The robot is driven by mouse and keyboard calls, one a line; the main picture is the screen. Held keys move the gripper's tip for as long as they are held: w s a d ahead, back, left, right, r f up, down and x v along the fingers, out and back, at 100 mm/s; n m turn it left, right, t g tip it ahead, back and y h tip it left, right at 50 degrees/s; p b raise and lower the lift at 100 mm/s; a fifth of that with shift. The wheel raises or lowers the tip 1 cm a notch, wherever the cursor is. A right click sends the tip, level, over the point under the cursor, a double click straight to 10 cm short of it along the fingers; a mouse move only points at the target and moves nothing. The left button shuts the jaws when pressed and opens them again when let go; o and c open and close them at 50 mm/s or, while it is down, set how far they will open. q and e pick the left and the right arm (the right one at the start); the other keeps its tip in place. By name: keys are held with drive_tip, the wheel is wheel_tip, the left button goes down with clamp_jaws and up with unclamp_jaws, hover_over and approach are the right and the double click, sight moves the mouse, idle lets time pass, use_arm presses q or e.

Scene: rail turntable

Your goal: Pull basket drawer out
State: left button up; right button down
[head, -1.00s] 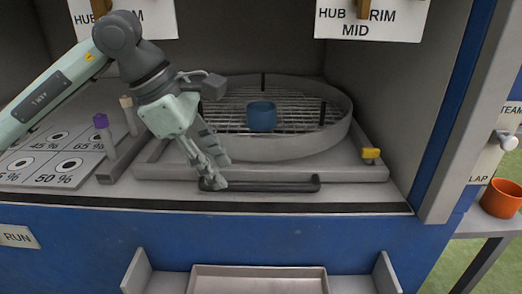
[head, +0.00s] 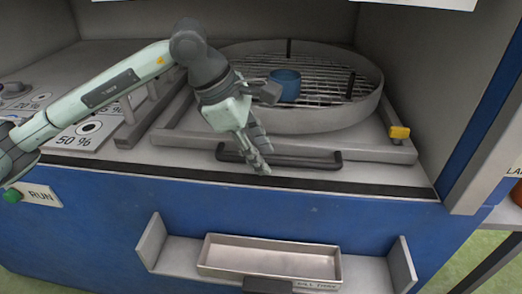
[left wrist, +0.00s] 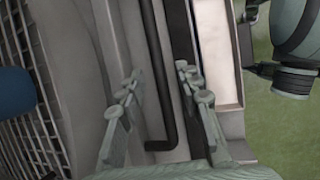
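The basket drawer is a grey sliding frame (head: 375,151) carrying a round wire-mesh basket (head: 320,122) inside the blue cabinet. A dark bar handle (head: 310,162) runs along its front edge. My left gripper (head: 258,160) is at the left half of this handle, fingers pointing down. In the left wrist view my left gripper (left wrist: 158,82) is open, one finger on each side of the handle (left wrist: 155,50), with gaps visible. A blue cup (head: 286,84) stands in the basket; its edge also shows in the left wrist view (left wrist: 14,92). My right gripper is not in view.
A shallow tray (head: 270,258) sits on a shelf below the drawer, in front of the cabinet. Percent-marked plates (head: 85,135) lie left. A green RUN button (head: 12,196) is at the left front.

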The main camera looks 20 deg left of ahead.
use_arm(q)
drive_tip(key=shift+c, duration=0.4)
clamp_jaws()
